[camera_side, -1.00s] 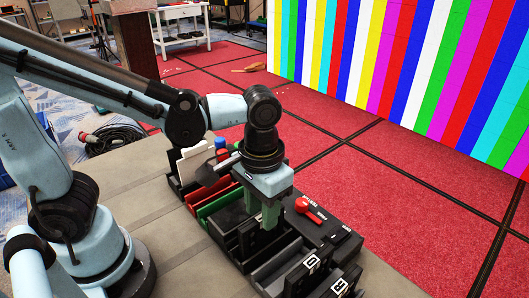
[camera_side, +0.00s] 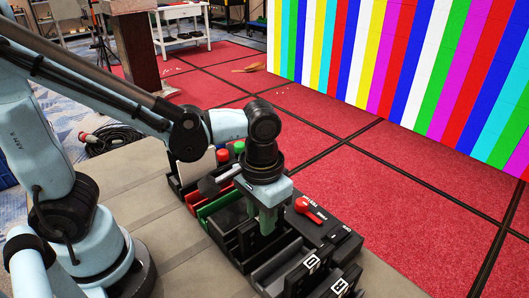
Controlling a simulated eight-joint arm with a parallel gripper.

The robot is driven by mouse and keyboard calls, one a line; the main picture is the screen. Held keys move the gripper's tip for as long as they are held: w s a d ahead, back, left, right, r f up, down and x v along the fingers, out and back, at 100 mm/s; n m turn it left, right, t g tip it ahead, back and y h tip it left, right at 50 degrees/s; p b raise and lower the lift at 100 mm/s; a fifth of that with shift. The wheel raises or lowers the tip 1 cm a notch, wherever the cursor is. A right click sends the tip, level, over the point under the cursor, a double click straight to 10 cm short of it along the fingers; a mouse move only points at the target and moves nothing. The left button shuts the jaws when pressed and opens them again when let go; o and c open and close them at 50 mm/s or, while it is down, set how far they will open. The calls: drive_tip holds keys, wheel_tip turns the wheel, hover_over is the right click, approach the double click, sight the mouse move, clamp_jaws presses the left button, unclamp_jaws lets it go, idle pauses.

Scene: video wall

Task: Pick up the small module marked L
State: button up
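My gripper (camera_side: 264,226), with pale green fingers, points down over the middle of a black tray (camera_side: 262,272). A dark module (camera_side: 246,240) stands in a slot right at the fingertips, partly hidden by them. I cannot tell whether the fingers touch it or how wide they are apart. Two black modules with white marks stand at the tray's near end, one (camera_side: 312,264) behind the other (camera_side: 340,287). The marks are too small to read surely, so I cannot tell which module is L.
A red-handled part (camera_side: 308,208) lies on the black panel right of my gripper. Red and green dividers (camera_side: 213,206) and a white card (camera_side: 196,167) stand at the tray's far end. A red knob (camera_side: 223,155) and a green knob (camera_side: 239,147) show behind the wrist.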

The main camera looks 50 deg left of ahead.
drive_tip(key=shift+c, duration=1.1)
drive_tip(key=shift+r, duration=2.75)
drive_tip(key=shift+d, duration=0.1)
